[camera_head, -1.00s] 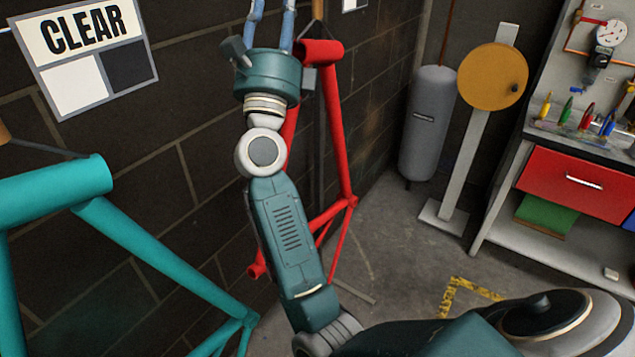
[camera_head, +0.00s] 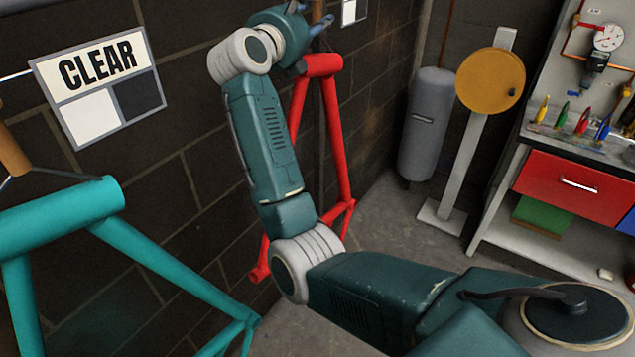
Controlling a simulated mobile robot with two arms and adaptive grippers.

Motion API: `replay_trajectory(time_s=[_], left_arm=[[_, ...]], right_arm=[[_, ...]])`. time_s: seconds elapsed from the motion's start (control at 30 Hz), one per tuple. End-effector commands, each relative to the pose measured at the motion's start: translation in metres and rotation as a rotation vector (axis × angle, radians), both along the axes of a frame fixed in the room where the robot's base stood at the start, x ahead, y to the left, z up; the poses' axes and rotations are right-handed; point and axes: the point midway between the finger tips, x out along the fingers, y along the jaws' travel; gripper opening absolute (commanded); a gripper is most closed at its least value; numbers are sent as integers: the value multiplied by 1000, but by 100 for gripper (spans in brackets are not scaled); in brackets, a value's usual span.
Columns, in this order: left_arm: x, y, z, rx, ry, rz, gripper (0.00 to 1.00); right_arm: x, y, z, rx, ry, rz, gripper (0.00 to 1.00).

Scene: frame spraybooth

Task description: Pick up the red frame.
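The red frame (camera_head: 338,150) hangs upright by the dark brick wall, in the middle of the view. Its short top tube end shows just below my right gripper, and its lower tubes run down behind my arm. My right gripper (camera_head: 312,14) is at the top edge, just above the frame's top end and beside the thin upright post there. Its blue fingers are partly hidden and cut off by the picture edge, so I cannot tell their opening or any contact. My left gripper is not in view.
A teal frame (camera_head: 175,263) hangs at the left, below a "CLEAR" sign (camera_head: 98,84). A grey tank (camera_head: 426,125) and an orange disc on a stand (camera_head: 490,79) are to the right. A workbench with a red drawer (camera_head: 573,187) is at far right. Some floor between is clear.

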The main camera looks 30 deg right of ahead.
Motion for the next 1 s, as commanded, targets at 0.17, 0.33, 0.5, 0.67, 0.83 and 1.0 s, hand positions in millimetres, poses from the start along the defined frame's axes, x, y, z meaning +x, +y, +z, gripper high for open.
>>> replay_trajectory(time_s=[0.17, 0.33, 0.5, 0.67, 0.83, 1.0], left_arm=[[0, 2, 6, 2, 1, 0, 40], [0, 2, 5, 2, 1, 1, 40], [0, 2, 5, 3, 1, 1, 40], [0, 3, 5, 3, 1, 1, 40], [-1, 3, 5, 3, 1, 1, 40], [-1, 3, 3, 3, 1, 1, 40]], right_arm=[[6, -9, 0, -1, 1, 0, 35], [6, -9, -1, 0, 0, 0, 35], [6, -9, -1, -1, -1, 0, 1], [6, -9, -1, -1, -1, 0, 0], [4, -8, 8, -12, -14, 1, 0], [4, -8, 10, -10, -14, 1, 0]])
